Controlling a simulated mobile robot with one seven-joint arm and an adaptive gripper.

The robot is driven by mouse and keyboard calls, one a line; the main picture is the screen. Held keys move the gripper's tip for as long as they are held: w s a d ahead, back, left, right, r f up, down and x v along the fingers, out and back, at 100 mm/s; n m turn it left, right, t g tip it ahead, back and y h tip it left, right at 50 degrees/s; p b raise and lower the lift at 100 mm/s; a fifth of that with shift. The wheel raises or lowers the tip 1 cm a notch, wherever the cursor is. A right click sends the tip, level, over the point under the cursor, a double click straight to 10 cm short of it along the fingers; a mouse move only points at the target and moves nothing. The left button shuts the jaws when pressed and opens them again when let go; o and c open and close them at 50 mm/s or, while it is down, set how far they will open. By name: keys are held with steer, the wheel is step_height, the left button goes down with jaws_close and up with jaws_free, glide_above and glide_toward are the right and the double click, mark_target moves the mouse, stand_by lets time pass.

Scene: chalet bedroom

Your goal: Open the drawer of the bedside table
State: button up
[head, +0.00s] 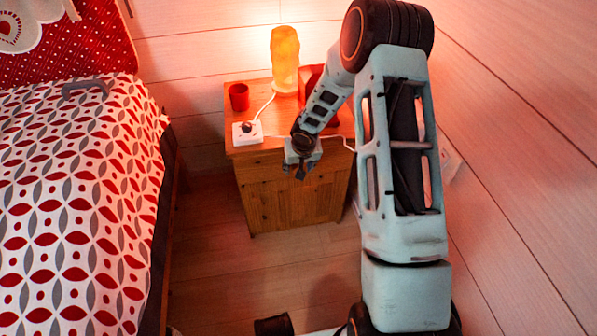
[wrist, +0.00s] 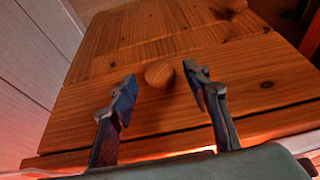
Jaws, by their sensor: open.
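The wooden bedside table (head: 262,205) stands against the back wall. Its drawer front (head: 258,166) is just under the tabletop and looks closed. In the wrist view, the picture is turned so the tabletop edge is low, and the drawer front (wrist: 255,85) fills the middle. A round wooden drawer knob (wrist: 160,73) shows between my fingertips, with a gap on each side. My gripper (head: 300,173) is open in front of the drawer; its spread fingers (wrist: 160,79) also show in the wrist view. Whether the fingertips reach past the knob I cannot tell. In the head view my gripper hides the knob.
A glowing lamp (head: 285,60), a red cup (head: 239,97) and a white socket box (head: 247,133) with a cable are on the tabletop. A second knob (wrist: 237,5) is on the lower door. The bed (head: 80,200) stands at left; wooden floor (head: 220,270) is clear before the table.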

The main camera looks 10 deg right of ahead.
steer(key=shift+w+f, duration=0.25)
steer(key=shift+f, duration=0.3)
jaws_close()
